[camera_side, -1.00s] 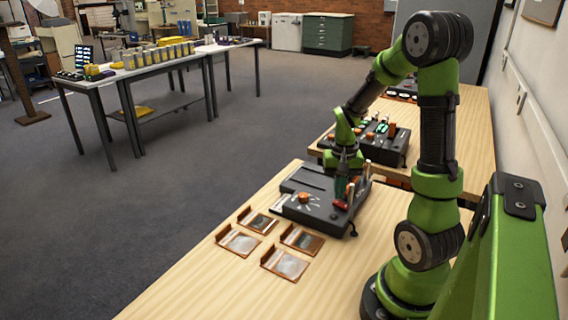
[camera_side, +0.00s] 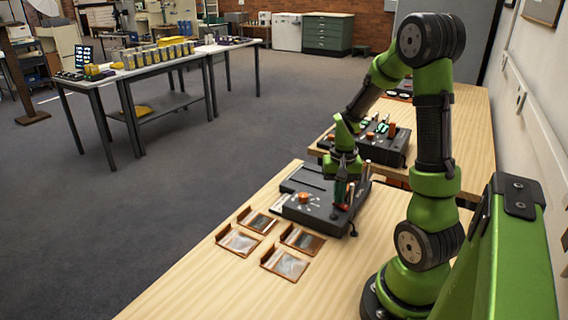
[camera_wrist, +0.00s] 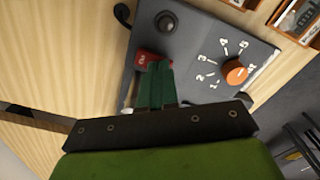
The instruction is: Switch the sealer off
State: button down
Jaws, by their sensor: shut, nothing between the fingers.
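The sealer (camera_side: 318,211) is a dark, low box on the light wooden table, with an orange dial (camera_side: 303,197). In the wrist view its grey top (camera_wrist: 205,50) shows the orange dial (camera_wrist: 235,72) with numbers around it, a round black knob (camera_wrist: 166,22) and a red rocker switch (camera_wrist: 146,58). My gripper (camera_wrist: 157,66) is shut and empty, its green fingertips right at the red switch and covering part of it. I cannot tell whether they touch it or which way the rocker is tipped. In the side view my gripper (camera_side: 342,203) is over the sealer's right part.
Several copper-brown framed plates (camera_side: 284,263) lie on the table in front of the sealer. Upright handled tools stand close to the right of my gripper. Another dark device (camera_side: 385,148) stands on the table behind. The table's front is clear.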

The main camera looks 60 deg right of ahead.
jog(key=shift+f, duration=0.25)
jog(key=shift+r, duration=3.55)
jog(key=shift+a+f, duration=0.2)
jog(key=shift+a, duration=0.05)
jog(key=a+r+n+t+y, duration=0.1)
jog(key=a+r+n+t, duration=0.2)
jog(key=a+r, duration=0.3)
jog(key=a+r+n+t+y, duration=0.1)
jog(key=a+r+n+t, duration=0.3)
jog(key=a, duration=1.3)
notch_tip(320, 180, up, 2)
jog(key=shift+a+n, duration=0.3)
jog(key=shift+n, duration=0.2)
jog(key=shift+w+d, duration=0.1)
jog(key=shift+w, duration=0.05)
